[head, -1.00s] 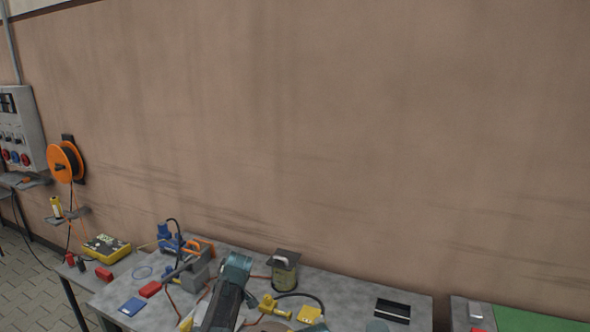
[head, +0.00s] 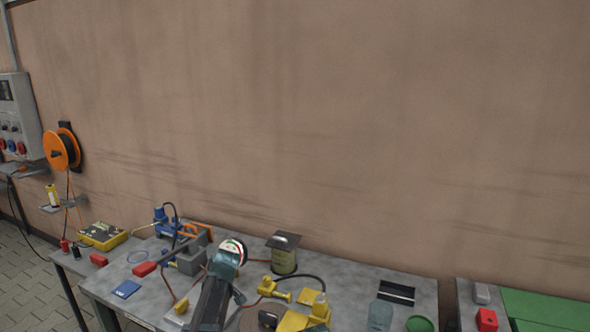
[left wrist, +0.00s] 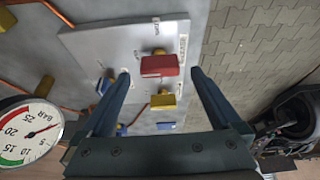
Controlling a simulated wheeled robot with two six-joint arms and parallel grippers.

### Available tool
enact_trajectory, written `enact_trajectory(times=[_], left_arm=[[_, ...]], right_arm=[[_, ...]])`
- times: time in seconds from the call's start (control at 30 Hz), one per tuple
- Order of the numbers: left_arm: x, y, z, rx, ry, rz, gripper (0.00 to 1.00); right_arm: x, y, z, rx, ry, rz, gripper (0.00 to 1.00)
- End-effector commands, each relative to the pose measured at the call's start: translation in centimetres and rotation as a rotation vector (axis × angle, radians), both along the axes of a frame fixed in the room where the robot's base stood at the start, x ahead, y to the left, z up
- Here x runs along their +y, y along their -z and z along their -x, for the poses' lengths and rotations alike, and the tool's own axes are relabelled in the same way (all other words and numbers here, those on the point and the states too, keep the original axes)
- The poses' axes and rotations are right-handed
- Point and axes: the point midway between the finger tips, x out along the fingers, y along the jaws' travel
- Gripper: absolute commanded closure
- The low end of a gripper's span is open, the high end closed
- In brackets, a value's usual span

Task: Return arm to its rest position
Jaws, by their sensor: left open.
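My left arm (head: 214,300) shows in the head view, coming up from the bottom edge over the bench; its gripper fingers cannot be made out there. In the left wrist view my left gripper (left wrist: 160,74) is open, its two dark fingers apart with nothing held between them. Beyond the fingers is a grey plate (left wrist: 100,40) with a red handle (left wrist: 158,66) and a yellow handle (left wrist: 163,101). A round pressure gauge (left wrist: 27,132) is close by at the left; a similar dial (head: 233,250) shows at the arm's upper end in the head view. My right gripper is not in view.
A yellow case (head: 103,236) sits at the left.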

Motion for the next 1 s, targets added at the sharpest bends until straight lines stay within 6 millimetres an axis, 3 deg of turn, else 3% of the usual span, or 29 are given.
enact_trajectory(times=[0.03,0.17,1.0], left_arm=[[0.3,1.4,-0.2,0.0,-0.001,0.0,0.03],[1.0,3.0,-0.4,0.0,-0.001,0.0,0.03],[1.3,2.4,0.0,-0.002,0.72,0.0,0.03]], right_arm=[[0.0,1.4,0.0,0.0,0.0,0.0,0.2],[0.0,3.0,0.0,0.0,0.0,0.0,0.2],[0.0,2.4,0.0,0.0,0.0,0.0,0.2]])
